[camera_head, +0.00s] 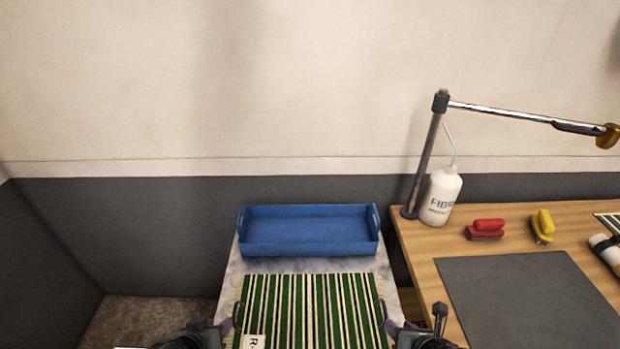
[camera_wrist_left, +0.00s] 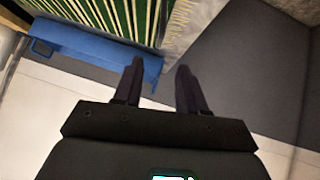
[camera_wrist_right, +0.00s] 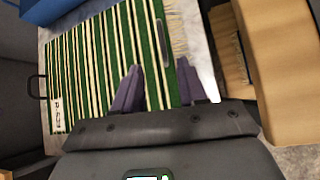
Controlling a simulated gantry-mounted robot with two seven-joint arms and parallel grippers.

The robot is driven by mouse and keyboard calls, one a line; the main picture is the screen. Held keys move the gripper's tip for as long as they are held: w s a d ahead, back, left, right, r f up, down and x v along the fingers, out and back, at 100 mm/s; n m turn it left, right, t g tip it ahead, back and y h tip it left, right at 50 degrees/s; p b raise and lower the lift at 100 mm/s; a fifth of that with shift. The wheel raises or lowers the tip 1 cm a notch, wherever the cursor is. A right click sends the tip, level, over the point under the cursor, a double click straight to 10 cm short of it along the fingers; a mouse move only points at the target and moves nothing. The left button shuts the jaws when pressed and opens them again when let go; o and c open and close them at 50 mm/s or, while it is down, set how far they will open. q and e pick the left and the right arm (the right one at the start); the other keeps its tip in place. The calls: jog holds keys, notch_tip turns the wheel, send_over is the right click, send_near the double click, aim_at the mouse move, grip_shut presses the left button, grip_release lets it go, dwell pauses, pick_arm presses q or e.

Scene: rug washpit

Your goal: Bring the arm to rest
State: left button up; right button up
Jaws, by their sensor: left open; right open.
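My left gripper (camera_head: 208,328) is at the bottom of the head view, beside the left edge of a green, cream and black striped rug (camera_head: 310,305). In the left wrist view its fingers (camera_wrist_left: 160,75) are apart with nothing between them. My right gripper (camera_head: 418,330) is beside the rug's right edge. In the right wrist view its fingers (camera_wrist_right: 158,85) are apart and empty, with the rug behind them. A jointed metal arm (camera_head: 510,113) stands on a post (camera_head: 424,165) at the right and ends in a brass-coloured head (camera_head: 607,136).
A blue tray (camera_head: 310,248) sits behind the rug on a pale marbled surface (camera_head: 232,277). The wooden table (camera_head: 420,255) at the right carries a white bottle (camera_head: 441,197), a red brush (camera_head: 486,229), a yellow brush (camera_head: 542,226) and a grey mat (camera_head: 530,300).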

jog(key=s+a+f+m+g, duration=0.1)
jog(key=s+a+m, duration=0.5)
jog(key=s+m, duration=0.7)
pick_arm(q)
jog(key=s+f+m+g+y, duration=0.1)
jog(key=s+f+m+g, duration=0.15)
jog(key=s, duration=0.95)
jog(key=s+f+m+g, duration=0.1)
jog(key=s+f+g, duration=0.15)
jog(key=s, duration=1.05)
pick_arm(e)
jog(key=s+d+f+m+g+h, duration=0.1)
jog(key=s+d+m+g, duration=0.15)
jog(key=s+m, duration=0.55)
jog(key=s+d+f+m+g+h, duration=0.15)
jog(key=s+d+m, duration=0.25)
jog(key=m, duration=0.8)
pick_arm(q)
notch_tip(320, 180, up, 30)
jog(key=p, duration=3)
jog(key=shift+w+d+r, duration=0.2)
jog(key=shift+w+r, duration=0.05)
jog(key=shift+w, duration=0.2)
pick_arm(e)
notch_tip(320, 180, up, 30)
jog(key=shift+w+a+y, duration=0.2)
jog(key=shift+w+y, duration=0.15)
jog(key=shift+w, duration=0.05)
pick_arm(q)
jog(key=shift+n, duration=0.25)
